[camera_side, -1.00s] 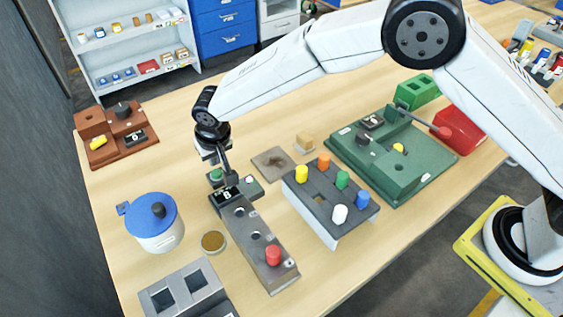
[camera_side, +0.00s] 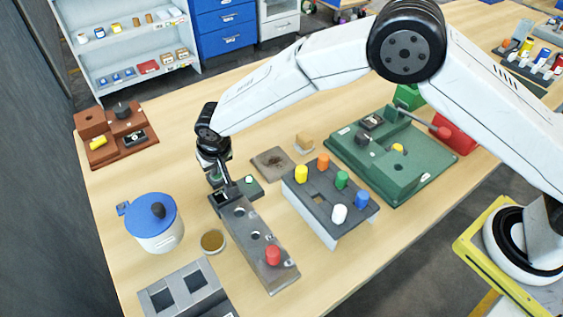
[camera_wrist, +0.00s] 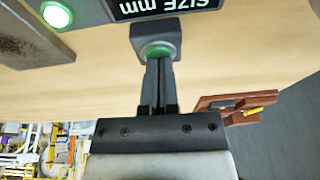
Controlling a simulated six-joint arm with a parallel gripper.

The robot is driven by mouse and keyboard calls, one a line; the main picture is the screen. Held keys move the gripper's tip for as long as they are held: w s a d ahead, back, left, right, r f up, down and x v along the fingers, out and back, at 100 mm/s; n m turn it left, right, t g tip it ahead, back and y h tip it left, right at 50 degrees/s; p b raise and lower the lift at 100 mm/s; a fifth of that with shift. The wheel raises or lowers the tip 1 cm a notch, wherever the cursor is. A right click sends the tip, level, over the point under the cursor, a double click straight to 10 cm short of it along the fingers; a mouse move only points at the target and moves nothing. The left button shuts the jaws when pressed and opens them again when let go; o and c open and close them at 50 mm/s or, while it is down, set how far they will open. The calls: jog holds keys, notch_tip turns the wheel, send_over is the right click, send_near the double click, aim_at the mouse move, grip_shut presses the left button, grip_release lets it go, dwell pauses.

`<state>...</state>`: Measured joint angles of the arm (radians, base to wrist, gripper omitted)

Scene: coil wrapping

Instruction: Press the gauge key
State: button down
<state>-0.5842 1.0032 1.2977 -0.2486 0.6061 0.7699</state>
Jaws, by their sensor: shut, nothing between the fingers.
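The gauge is a grey bar (camera_side: 256,240) with round holes and a red peg (camera_side: 273,255) at its near end. Its dark display (camera_wrist: 165,6) reads "SIZE mm" upside down in the wrist view. The green key (camera_wrist: 157,47) sits on a small grey block (camera_wrist: 169,28) beside the display. My gripper (camera_wrist: 158,62) is shut and empty, its fingertips at the key and covering part of it; I cannot tell whether it is pressed down. In the side view my gripper (camera_side: 222,186) hides the key. A round green lamp (camera_wrist: 56,15) beside the display is lit.
A peg rack (camera_side: 325,203) with coloured pegs stands to the right of the gauge. A white pot with a blue lid (camera_side: 153,222) and a small round dish (camera_side: 213,241) are to the left. A green fixture (camera_side: 390,160) lies farther right.

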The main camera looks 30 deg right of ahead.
jog(key=shift+s+d+f, duration=0.2)
jog(key=shift+s+f, duration=0.1)
jog(key=shift+f, duration=0.35)
jog(key=shift+r, duration=0.1)
jog(key=shift+w+r, duration=0.1)
jog(key=shift+r, duration=0.45)
jog(key=r, duration=0.3)
jog(key=shift+w+a+r, duration=0.1)
jog(key=shift+w+r, duration=0.15)
jog(key=shift+r, duration=0.1)
jog(key=v, duration=1)
jog(key=shift+a, duration=0.1)
